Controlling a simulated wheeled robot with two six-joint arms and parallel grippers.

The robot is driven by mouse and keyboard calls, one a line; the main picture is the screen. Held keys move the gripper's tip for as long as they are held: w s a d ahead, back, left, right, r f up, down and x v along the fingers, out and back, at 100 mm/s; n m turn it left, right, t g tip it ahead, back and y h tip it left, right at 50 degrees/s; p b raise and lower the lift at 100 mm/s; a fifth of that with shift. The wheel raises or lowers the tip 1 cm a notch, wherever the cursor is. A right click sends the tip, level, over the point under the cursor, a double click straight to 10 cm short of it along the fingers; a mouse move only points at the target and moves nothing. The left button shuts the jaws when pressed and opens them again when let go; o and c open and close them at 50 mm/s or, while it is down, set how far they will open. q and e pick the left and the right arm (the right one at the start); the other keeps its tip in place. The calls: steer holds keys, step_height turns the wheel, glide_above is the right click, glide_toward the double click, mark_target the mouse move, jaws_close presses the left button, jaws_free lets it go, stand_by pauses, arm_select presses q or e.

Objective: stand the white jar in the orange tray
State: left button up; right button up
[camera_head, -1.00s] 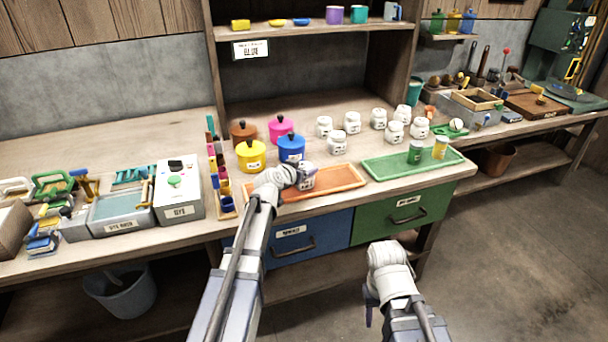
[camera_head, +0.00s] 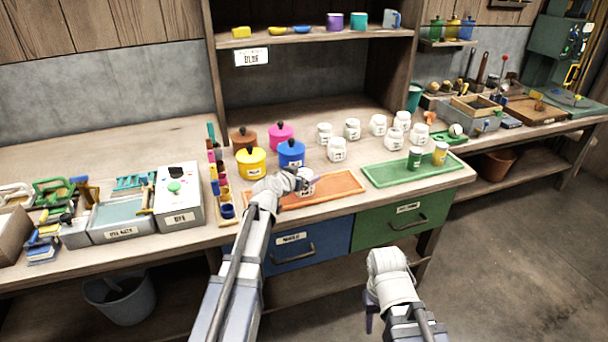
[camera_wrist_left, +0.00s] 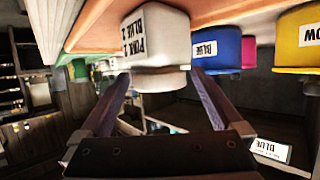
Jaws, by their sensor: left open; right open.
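In the left wrist view, which is upside down, the jar (camera_wrist_left: 157,40) shows a printed label and a pale lid. My left gripper (camera_head: 299,179) is open at the jar. Its fingers (camera_wrist_left: 157,84) lie on either side of the lid with the jaws apart; whether a finger touches it I cannot tell. The orange tray also shows in the left wrist view (camera_wrist_left: 90,25). My right gripper (camera_head: 370,312) is open and empty, low in front of the bench.
Blue (camera_head: 291,154), yellow (camera_head: 251,163), pink (camera_head: 281,135) and brown pots stand behind the tray. Several other white jars (camera_head: 337,150) stand further back.

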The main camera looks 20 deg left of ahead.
arm_select(q)
steer(key=p+v, duration=0.4)
steer(key=v, duration=0.7)
steer(key=shift+s+r, duration=0.15)
steer(key=shift+s, duration=0.05)
steer(key=s+d+f+m+g+h, duration=0.1)
steer(key=s+d+f+g, duration=0.25)
steer(key=d, duration=0.45)
steer(key=s+d+f+m+g+h, duration=0.1)
steer(key=s+d+f+g, duration=0.2)
steer(key=s+d+f, duration=0.3)
steer(key=s+d+f+g+y, duration=0.2)
steer(key=s+g+y, duration=0.1)
steer(key=s, duration=0.5)
steer(key=s+d+f+g+y, duration=0.2)
steer(key=s+g+y, duration=0.1)
steer(key=s, duration=0.5)
steer(key=shift+d+g, duration=0.35)
steer(key=shift+g, duration=0.3)
steer(key=shift+a, duration=0.1)
